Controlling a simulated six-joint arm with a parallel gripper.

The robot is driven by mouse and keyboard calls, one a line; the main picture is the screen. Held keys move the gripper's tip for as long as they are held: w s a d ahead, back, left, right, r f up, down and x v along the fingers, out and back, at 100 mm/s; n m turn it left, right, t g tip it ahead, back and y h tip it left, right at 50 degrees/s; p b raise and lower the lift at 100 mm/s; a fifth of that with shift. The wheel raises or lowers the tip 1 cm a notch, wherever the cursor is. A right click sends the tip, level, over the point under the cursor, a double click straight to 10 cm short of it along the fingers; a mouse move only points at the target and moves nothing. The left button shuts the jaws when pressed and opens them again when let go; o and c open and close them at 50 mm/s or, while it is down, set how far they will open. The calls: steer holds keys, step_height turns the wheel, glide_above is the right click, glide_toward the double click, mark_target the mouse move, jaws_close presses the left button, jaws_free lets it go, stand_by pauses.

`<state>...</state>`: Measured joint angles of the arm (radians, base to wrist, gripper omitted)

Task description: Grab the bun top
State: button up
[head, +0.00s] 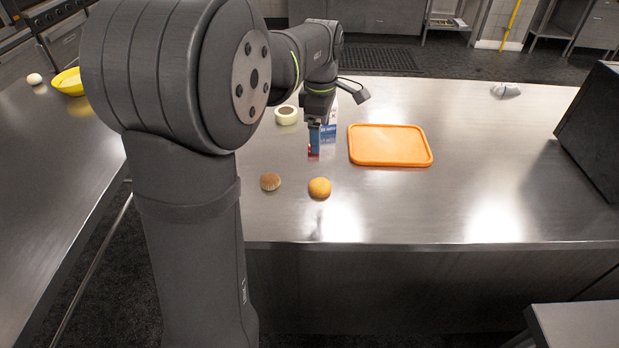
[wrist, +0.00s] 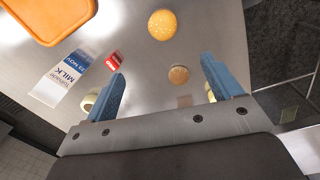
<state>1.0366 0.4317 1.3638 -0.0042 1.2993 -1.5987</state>
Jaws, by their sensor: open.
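A round golden bun top (head: 319,188) lies on the steel counter towards its front edge. It also shows at the top of the wrist view (wrist: 162,24), with small specks on its dome. A smaller brown round piece (head: 270,181) lies left of it in the head view and below it in the wrist view (wrist: 179,74). My gripper (head: 316,140) is above the counter, farther back than the bun top and apart from it. In the wrist view its blue fingers (wrist: 163,68) are spread, with nothing held between them.
A milk carton (wrist: 67,77) with a red part beside it stands close to my gripper. An orange tray (head: 390,145) lies to the right. A pale round item (head: 286,115) is behind left. A dark box (head: 592,130) stands far right. The counter's front right is clear.

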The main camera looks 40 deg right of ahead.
steer(key=a+m+h, duration=0.1)
steer(key=a+m, duration=0.1)
steer(key=m, duration=0.4)
steer(key=m+t+h, duration=0.2)
steer(key=m, duration=1.1)
glide_toward(320, 183)
steer(key=x, duration=0.4)
steer(key=shift+w+a+f, duration=0.2)
steer(key=shift+w+f, duration=0.05)
steer(key=shift+w, duration=0.15)
steer(key=shift+s+d+x, duration=0.15)
steer(key=shift+x, duration=1.15)
steer(key=shift+s+d+x, duration=0.1)
steer(key=shift+s+x, duration=0.1)
steer(key=shift+x, duration=1.15)
steer(key=shift+c, duration=0.3)
steer(key=c, duration=1)
